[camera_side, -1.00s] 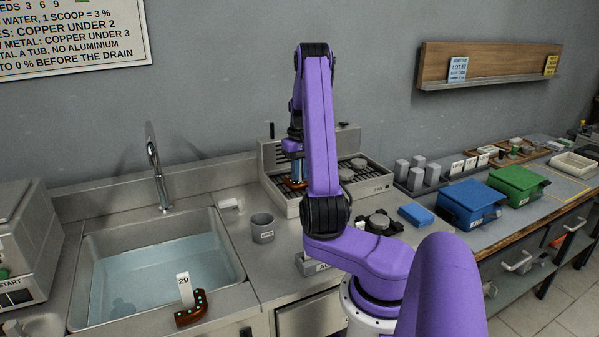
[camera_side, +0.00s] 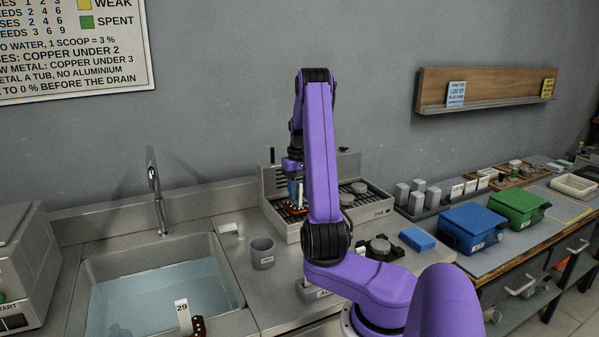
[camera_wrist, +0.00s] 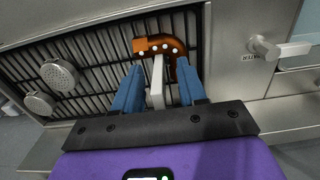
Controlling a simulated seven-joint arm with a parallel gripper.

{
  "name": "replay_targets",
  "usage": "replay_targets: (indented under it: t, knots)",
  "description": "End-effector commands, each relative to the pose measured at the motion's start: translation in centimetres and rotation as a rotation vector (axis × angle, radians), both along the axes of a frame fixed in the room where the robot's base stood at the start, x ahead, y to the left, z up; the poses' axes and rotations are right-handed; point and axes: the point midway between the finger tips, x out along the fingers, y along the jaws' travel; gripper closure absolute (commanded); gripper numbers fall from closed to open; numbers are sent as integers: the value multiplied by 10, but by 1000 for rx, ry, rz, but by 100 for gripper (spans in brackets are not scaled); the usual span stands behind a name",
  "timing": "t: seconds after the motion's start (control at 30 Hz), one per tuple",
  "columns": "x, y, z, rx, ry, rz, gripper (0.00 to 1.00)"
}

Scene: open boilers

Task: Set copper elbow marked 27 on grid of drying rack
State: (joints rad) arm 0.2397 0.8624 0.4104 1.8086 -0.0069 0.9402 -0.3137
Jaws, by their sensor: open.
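A copper elbow (camera_wrist: 162,45) with a row of light dots lies on the dark grid of the drying rack (camera_wrist: 85,48); it also shows in the side view (camera_side: 295,210), partly behind my arm. Its white tag (camera_wrist: 157,85) stands up between my fingers, and its number cannot be read. My gripper (camera_wrist: 158,72) is open, with one blue finger on each side of the tag and a gap to each. In the side view my gripper (camera_side: 296,190) is low over the left part of the rack (camera_side: 272,216). Another elbow (camera_side: 198,327), tagged 29, is at the sink's front edge.
Round grey discs (camera_wrist: 60,72) lie on the grid, left in the wrist view. A grey cup (camera_side: 262,253) stands left of the rack beside the water-filled sink (camera_side: 160,300). A blue block (camera_side: 417,239) and blue and green bins (camera_side: 473,225) are on the right.

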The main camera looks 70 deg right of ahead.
Motion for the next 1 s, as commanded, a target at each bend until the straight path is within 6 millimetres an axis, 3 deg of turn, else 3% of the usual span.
replay_targets:
  t: [0.3, 0.5, 0.8, 1.0]
  knots:
    - [1, -2, 65, -6, -3, -1, 59]
    - [1, -2, 92, -3, -1, 0, 59]
    - [4, 0, 103, -1, -1, 8, 59]
    - [37, 30, 101, -3, -2, 123, 59]
